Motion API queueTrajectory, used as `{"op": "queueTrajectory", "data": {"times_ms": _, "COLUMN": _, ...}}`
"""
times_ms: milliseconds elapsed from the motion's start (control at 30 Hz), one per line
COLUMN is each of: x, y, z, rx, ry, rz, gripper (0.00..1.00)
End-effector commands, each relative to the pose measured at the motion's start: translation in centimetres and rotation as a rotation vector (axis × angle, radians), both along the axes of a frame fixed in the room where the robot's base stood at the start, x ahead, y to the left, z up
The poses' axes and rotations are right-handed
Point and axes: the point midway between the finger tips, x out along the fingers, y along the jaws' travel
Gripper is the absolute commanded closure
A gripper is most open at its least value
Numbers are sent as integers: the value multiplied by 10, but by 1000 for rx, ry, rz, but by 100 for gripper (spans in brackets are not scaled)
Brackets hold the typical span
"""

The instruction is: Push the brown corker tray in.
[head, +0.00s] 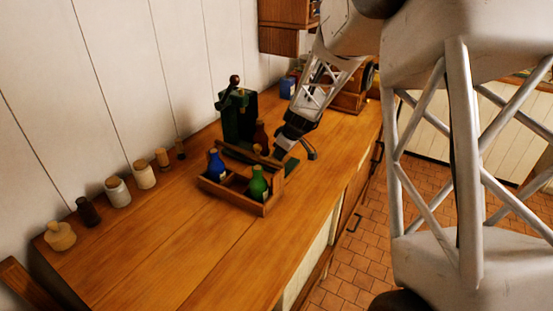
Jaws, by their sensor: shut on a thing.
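The dark green corker (238,115) stands upright on the wooden counter near the wall, with a brown-knobbed lever on top. I cannot clearly pick out its brown tray; the crate, a brown bottle (261,137) and my arm crowd its front. My gripper (293,150) is low over the counter, right of the corker and just behind the crate's right end. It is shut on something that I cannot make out. A flat dark green piece (291,166) shows just below it; I cannot tell whether they touch.
A wooden crate (232,199) holding a blue bottle (217,165) and a green bottle (258,184) stands in front of the corker. Several small jars (118,192) line the wall. A blue container (287,87) stands behind. The counter's near left part (170,245) is clear.

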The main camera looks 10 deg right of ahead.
Motion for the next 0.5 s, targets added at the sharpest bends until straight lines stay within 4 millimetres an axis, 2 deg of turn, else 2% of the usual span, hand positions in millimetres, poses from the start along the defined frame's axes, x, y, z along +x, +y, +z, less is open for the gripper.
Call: {"op": "queueTrajectory", "data": {"times_ms": 500, "x": 19, "y": 18, "z": 0, "rx": 0, "ry": -1, "rz": -1, "gripper": 92}}
